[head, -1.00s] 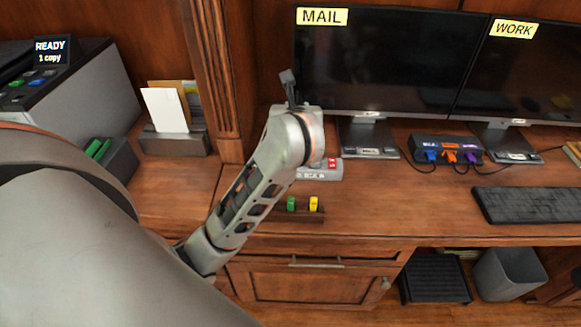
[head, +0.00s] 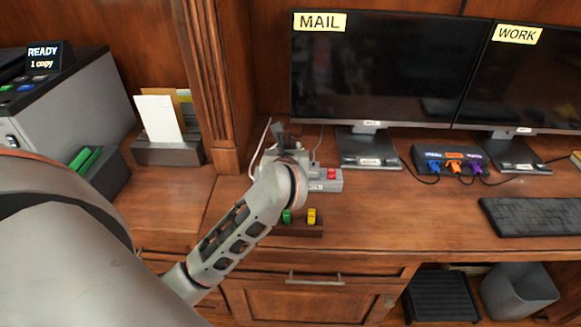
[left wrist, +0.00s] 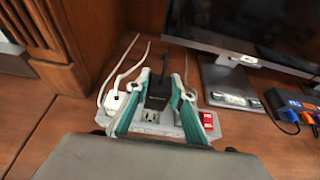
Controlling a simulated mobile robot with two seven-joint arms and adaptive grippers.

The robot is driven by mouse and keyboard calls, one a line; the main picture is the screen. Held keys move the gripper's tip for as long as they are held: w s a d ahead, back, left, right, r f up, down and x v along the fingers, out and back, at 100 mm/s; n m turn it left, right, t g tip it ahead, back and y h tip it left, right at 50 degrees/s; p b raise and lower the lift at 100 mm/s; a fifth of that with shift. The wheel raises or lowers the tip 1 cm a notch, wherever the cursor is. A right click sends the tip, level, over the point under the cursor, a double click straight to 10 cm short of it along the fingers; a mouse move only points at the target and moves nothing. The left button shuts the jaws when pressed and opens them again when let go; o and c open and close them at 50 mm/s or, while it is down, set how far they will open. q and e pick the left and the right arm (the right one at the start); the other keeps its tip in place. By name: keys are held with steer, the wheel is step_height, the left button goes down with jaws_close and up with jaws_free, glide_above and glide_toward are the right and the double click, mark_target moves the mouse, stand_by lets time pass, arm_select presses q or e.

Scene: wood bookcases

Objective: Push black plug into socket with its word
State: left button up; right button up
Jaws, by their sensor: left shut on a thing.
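The black plug (left wrist: 158,92) is between the teal fingers of my left gripper (left wrist: 160,77), which is shut on it. Its dark cord runs up and back. The grey power strip (left wrist: 232,125) lies on the desk under the gripper, with one socket face (left wrist: 152,117) showing just in front of the plug. Whether the plug touches the strip cannot be told. In the head view, my left gripper (head: 280,135) is over the left part of the strip (head: 318,186), and my wrist hides most of the plug and sockets. Words on the sockets are too small to read. My right gripper is not in view.
A white plug (left wrist: 115,100) with a white cord sits at the strip's left. Red switches (head: 332,174) are at its right end. A small holder (head: 305,230) with green and yellow pieces stands in front. Monitor stands (head: 368,148) and a hub (head: 447,158) are to the right.

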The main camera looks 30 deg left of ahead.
arm_select(q)
step_height(320, 180, down, 5)
steer(key=shift+f+b, duration=0.1)
steer(key=shift+b, duration=0.55)
steer(key=shift+f, duration=0.45)
steer(key=o, duration=1.1)
steer(key=shift+c, duration=0.2)
steer(key=shift+r, duration=0.1)
